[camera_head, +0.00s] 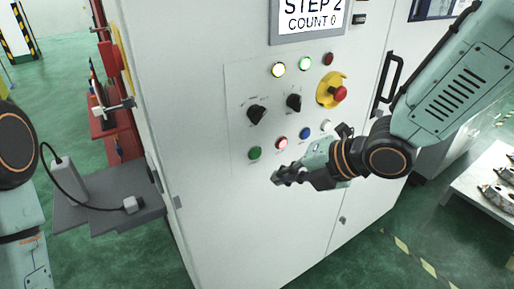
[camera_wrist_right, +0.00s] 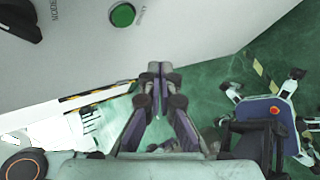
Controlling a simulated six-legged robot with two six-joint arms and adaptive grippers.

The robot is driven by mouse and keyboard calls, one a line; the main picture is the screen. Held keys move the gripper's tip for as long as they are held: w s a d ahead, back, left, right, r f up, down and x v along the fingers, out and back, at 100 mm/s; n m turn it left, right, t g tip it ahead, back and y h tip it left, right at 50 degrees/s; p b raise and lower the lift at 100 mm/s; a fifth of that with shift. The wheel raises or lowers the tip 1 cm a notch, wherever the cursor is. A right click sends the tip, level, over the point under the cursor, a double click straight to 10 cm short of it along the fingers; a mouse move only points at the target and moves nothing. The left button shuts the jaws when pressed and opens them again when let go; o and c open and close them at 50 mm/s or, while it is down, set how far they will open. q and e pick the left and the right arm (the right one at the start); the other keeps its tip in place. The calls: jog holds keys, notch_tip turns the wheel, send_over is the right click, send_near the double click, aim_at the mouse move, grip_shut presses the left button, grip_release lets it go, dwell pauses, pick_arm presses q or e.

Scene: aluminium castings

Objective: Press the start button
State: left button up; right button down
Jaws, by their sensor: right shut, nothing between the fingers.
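The white cabinet (camera_head: 215,75) carries a control panel with a green button (camera_head: 254,153) at its lower left. The labels are too small to read, so I cannot tell for sure which button is start. The green button also shows at the top of the right wrist view (camera_wrist_right: 123,14). My right gripper (camera_head: 279,177) is shut and empty, in front of the panel, below and to the right of the green button in the head view. In the right wrist view its fingertips (camera_wrist_right: 154,72) meet, apart from the button. My left gripper is outside the views.
The panel also has a red button (camera_head: 281,143), a blue button (camera_head: 305,133), black knobs (camera_head: 256,115), lamps (camera_head: 278,70) and a yellow-ringed emergency stop (camera_head: 339,94). A screen (camera_head: 308,17) reads STEP 2, COUNT 0. A table with castings (camera_head: 492,190) stands at right.

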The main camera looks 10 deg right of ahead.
aim_at(255, 153)
jog(key=shift+w+a+p, duration=0.3)
jog(key=shift+w, duration=0.55)
jog(key=shift+w+a+p, duration=0.25)
jog(key=shift+w+a, duration=0.1)
jog(key=shift+w, duration=0.55)
jog(key=shift+w+a+p, duration=0.3)
jog(key=shift+w, duration=0.55)
jog(key=shift+w, duration=0.1)
jog(key=shift+w+a, duration=0.15)
jog(key=shift+w, duration=0.15)
jog(key=shift+w+a, duration=0.15)
jog(key=shift+w, duration=0.25)
dwell(0.5)
jog(key=shift+s+d, duration=0.35)
jog(key=shift+s, duration=0.45)
